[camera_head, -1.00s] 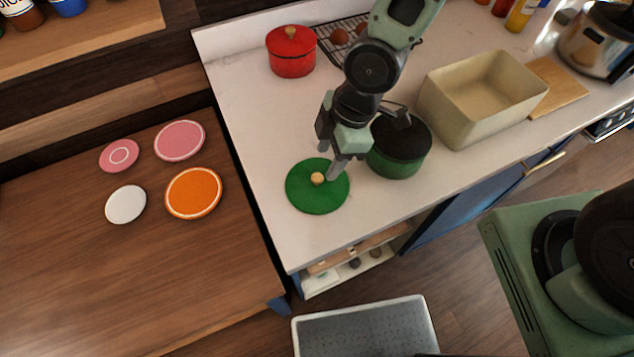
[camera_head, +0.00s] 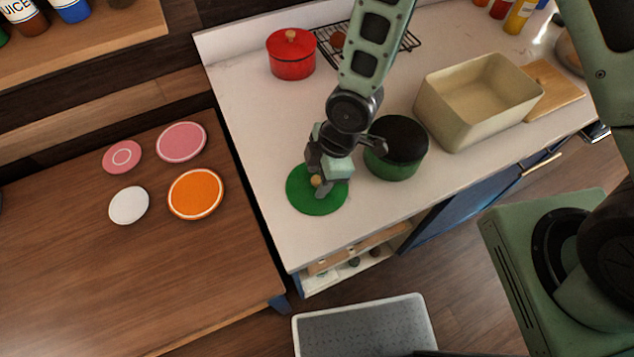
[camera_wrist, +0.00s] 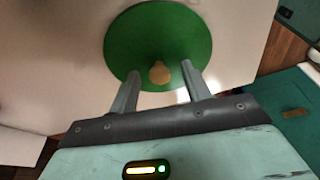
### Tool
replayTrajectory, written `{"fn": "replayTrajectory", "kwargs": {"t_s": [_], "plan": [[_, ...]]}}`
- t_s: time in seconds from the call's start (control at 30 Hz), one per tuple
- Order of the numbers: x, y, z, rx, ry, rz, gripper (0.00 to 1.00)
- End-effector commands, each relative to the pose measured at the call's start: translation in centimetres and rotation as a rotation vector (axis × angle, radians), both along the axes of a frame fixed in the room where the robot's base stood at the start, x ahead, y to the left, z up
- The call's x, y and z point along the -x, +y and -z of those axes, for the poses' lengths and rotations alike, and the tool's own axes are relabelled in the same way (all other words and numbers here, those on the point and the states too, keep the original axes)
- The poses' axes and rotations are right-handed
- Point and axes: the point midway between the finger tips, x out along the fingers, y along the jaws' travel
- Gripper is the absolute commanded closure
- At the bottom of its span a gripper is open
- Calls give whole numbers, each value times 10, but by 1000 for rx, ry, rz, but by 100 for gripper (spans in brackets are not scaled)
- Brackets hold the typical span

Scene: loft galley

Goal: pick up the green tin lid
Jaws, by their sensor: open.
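The green tin lid (camera_head: 331,202) is a flat round disc lying on the white counter, with a small tan knob (camera_head: 316,181) at its middle. It also shows in the wrist view (camera_wrist: 158,38), with the knob (camera_wrist: 160,73) near its lower part. My gripper (camera_head: 320,188) is over the lid, close to the knob. In the wrist view the two fingers of my gripper (camera_wrist: 162,80) are apart, one on each side of the knob, with gaps visible. Whether the fingers reach down to the knob's height is hard to tell.
A green pot (camera_head: 396,165) with a dark inside stands just right of my gripper. A red lidded pot (camera_head: 291,60) and a wire rack (camera_head: 400,42) are behind. A beige bin (camera_head: 455,118) stands at right. Plates lie on the wooden table (camera_head: 120,275) at left.

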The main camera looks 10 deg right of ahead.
Motion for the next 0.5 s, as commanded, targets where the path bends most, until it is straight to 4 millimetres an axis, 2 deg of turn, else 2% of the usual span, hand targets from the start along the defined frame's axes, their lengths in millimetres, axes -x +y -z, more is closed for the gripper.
{"fn": "replayTrajectory", "kwargs": {"t_s": [0.03, 0.17, 0.2, 0.5], "plan": [[0, 0, 0, 0, 0, 0, 60], [0, 0, 0, 0, 0, 0, 97], [0, 0, 0, 0, 0, 0, 100], [0, 0, -1, 0, 0, 0, 100]]}}
